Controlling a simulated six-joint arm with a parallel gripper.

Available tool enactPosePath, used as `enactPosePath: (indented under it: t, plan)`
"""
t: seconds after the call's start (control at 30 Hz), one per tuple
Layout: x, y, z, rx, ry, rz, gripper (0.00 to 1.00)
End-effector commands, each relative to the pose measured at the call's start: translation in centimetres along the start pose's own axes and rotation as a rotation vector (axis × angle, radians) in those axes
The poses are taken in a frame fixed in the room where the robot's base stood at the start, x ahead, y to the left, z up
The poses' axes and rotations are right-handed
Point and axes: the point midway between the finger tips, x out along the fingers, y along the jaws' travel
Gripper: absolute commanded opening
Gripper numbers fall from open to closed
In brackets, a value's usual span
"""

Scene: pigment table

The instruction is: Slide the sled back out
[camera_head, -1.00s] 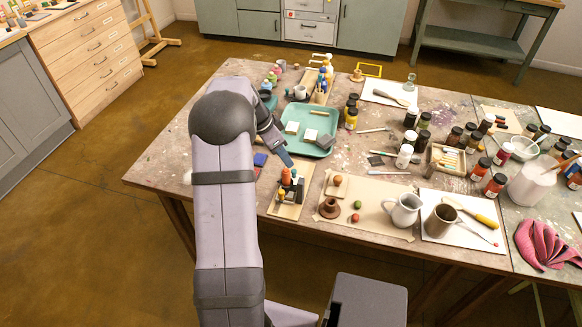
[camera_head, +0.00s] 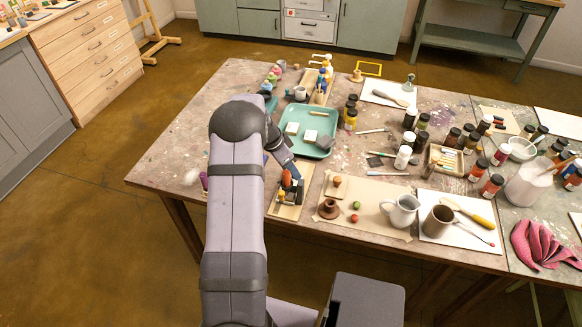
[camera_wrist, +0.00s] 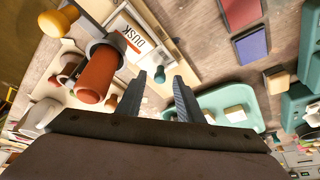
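A small device on a pale board (camera_head: 284,211) stands at the table's near left, with an orange-red cylinder (camera_head: 287,180) upright on it. In the wrist view the orange cylinder (camera_wrist: 98,75) sits in a dark grey collar, beside a white plate lettered DUSK (camera_wrist: 130,38). A small teal knob (camera_wrist: 160,74) shows just ahead of my gripper (camera_wrist: 160,80), roughly between its two fingertips. The fingers are apart and I see nothing clamped between them. Which part is the sled is not clear. In the head view my arm partly hides the device.
A teal tray (camera_head: 284,127) with white blocks lies behind the device. To the right are a board with small balls (camera_head: 357,205), a white jug (camera_head: 402,210) and a brown mug (camera_head: 439,221). Blue and red squares (camera_wrist: 251,44) lie flat in the wrist view.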

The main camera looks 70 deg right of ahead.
Motion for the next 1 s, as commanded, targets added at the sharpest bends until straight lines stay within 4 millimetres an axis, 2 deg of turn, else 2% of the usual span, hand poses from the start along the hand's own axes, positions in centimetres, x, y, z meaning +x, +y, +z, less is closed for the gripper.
enactPosePath:
  t: [0.1, 0.23, 0.27, 0.57, 1.0]
  plan:
    - [0.0, 0.0, 0.0, 0.000, 0.000, 0.000, 0.34]
    - [0.0, 0.0, 0.0, 0.000, 0.000, 0.001, 0.03]
    - [0.0, 0.0, 0.0, 0.000, 0.000, 0.001, 0.00]
    - [0.3, -0.5, -0.4, 0.003, 0.001, 0.001, 0.00]
    - [1.6, -3.9, -3.6, 0.003, 0.003, 0.000, 0.00]
